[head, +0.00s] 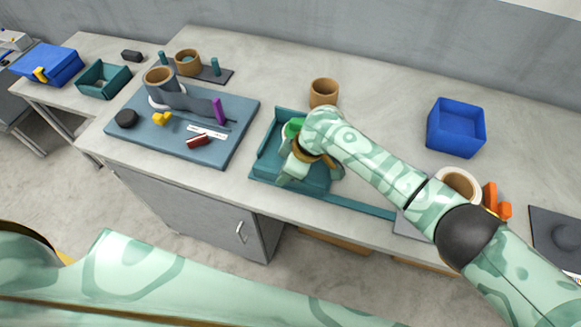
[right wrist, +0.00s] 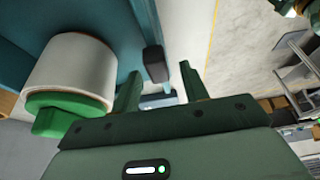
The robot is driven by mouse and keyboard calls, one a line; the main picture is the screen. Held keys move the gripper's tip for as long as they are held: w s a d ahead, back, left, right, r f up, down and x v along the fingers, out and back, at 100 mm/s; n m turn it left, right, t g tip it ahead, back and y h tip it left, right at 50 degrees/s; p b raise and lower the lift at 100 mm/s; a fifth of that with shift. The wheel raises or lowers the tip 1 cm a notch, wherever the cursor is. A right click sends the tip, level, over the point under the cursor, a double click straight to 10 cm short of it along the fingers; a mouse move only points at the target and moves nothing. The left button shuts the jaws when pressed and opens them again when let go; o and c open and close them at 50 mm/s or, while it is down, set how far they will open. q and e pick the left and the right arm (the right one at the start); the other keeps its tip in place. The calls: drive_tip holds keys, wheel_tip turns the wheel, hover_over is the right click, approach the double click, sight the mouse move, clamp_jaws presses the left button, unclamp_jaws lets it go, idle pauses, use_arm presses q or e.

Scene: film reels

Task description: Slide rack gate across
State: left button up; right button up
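The teal rack (head: 262,167) stands near the front edge of the bench, partly hidden by my right arm. A white reel (right wrist: 68,72) with a green end piece (right wrist: 58,112) sits in it; the green part also shows in the head view (head: 293,128). A dark block (right wrist: 156,64) stands out at the rack's edge in the right wrist view; I cannot tell if it belongs to the gate. My right gripper (right wrist: 160,86) is open, its fingers pointing toward the block, which lies just beyond and between the fingertips. My left gripper is out of view.
A blue-grey board (head: 225,150) with several small parts lies left of the rack. A tan cup (head: 323,92) stands behind it. A blue bin (head: 456,128) is at the right. A teal strip (head: 362,207) runs right from the rack along the front edge.

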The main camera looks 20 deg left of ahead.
drive_tip(key=shift+d+r, duration=0.2)
drive_tip(key=shift+r, duration=0.15)
drive_tip(key=p+v, duration=0.5)
drive_tip(key=v, duration=1)
drive_tip(key=shift+r+p, duration=0.25)
drive_tip(key=shift+p, duration=0.1)
drive_tip(key=shift+w, duration=0.1)
